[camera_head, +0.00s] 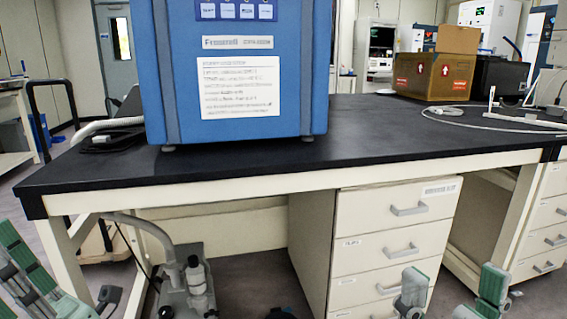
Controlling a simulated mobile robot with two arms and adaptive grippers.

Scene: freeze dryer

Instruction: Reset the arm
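My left gripper (72,285) is at the lower left corner, partly cut off by the picture edge. Its green-padded fingers are apart, with nothing seen between them. My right gripper (453,285) is at the lower right, also cut off by the bottom edge. Its two fingers stand apart and it looks empty. Both grippers appear low, in front of the bench. The blue freeze dryer (300,123) stands upright on the black benchtop (400,140), with a white label on its front. Neither gripper touches it. Its top is out of the picture.
A white drawer cabinet (395,227) stands under the bench, behind my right gripper. A grey pump (190,290) with a hose is on the floor under the bench. The benchtop's middle right is clear.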

